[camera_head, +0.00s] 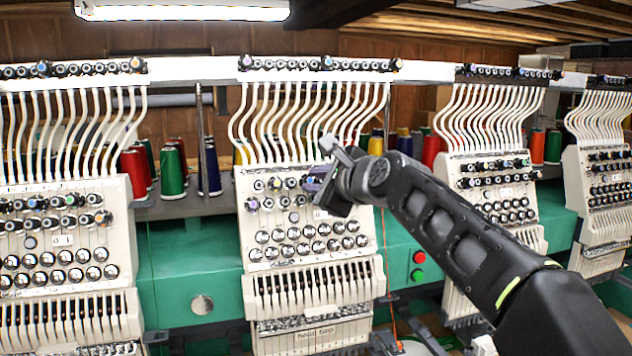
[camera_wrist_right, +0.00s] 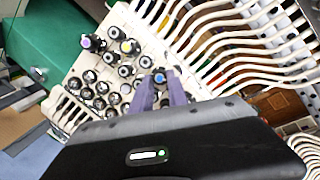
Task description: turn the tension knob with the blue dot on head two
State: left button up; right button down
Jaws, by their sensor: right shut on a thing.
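Head two (camera_head: 300,227) is the white embroidery head in the middle of the head view, with its name on a plate at the bottom. My right gripper (camera_head: 313,184) reaches its upper rows of tension knobs from the right and covers part of them. In the right wrist view, a black knob with a blue dot (camera_wrist_right: 160,76) sits between the purple fingers of the right gripper (camera_wrist_right: 161,89). The fingers are shut on its sides. In the head view this knob is hidden by the gripper. My left gripper does not show.
White thread tubes (camera_head: 315,115) rise above the head. Other heads stand left (camera_head: 60,235) and right (camera_head: 495,190). Red and green buttons (camera_head: 418,266) are on the green beam.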

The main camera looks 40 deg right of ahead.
jog(key=shift+n, duration=0.6)
jog(key=n, duration=0.2)
jog(key=n+y, duration=0.1)
jog(key=n, duration=0.1)
jog(key=shift+r+n+g, duration=0.2)
jog(key=shift+n+g, duration=0.1)
jog(key=shift+g, duration=0.1)
jog(key=n+g, duration=0.1)
jog(key=n, duration=0.5)
jog(key=shift+w+r, duration=0.1)
jog(key=shift+r, duration=0.05)
jog(key=n, duration=0.3)
jog(key=n+g, duration=0.1)
jog(key=n, duration=0.2)
jog(key=shift+w+a+r+g+h, duration=0.1)
jog(key=shift+g+h, duration=0.2)
jog(key=shift+h, duration=0.1)
jog(key=n+h, duration=0.1)
jog(key=n, duration=0.3)
jog(key=shift+a+n+g, duration=0.1)
jog(key=shift+n+g, duration=0.3)
jog(key=c, duration=1.3)
grip_release()
jog(key=shift+r, duration=0.1)
